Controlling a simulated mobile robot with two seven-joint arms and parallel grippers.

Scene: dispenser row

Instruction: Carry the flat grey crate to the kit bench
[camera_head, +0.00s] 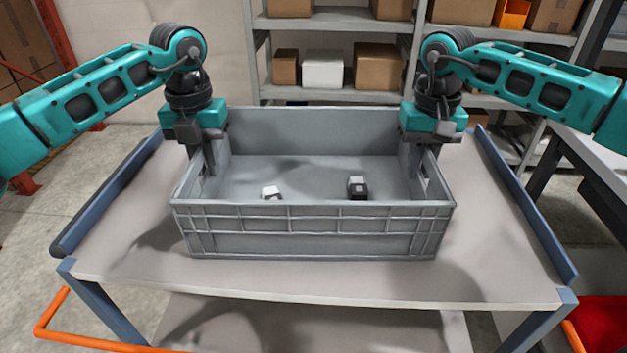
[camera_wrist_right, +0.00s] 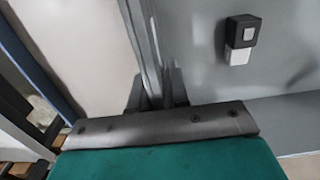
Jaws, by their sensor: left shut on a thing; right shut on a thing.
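The grey crate (camera_head: 315,232) sits on a table-like cart (camera_head: 350,285), seemingly resting on its top. Two small items lie inside: a white one (camera_head: 270,192) at the left and a black-and-white one (camera_head: 357,187) at the right, which also shows in the right wrist view (camera_wrist_right: 241,38). My left gripper (camera_head: 210,165) is shut on the crate's left end wall. My right gripper (camera_head: 420,160) is shut on the right end wall; in the right wrist view its fingers (camera_wrist_right: 158,92) straddle that wall. The fingertips inside the crate are partly hidden in the head view.
The cart has blue side rails (camera_head: 525,205) and an orange handle bar (camera_head: 95,340) at the near side. Shelving with cardboard boxes (camera_head: 375,66) stands behind. A bench (camera_head: 590,140) is at the right, and a red bin (camera_head: 603,325) at the lower right.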

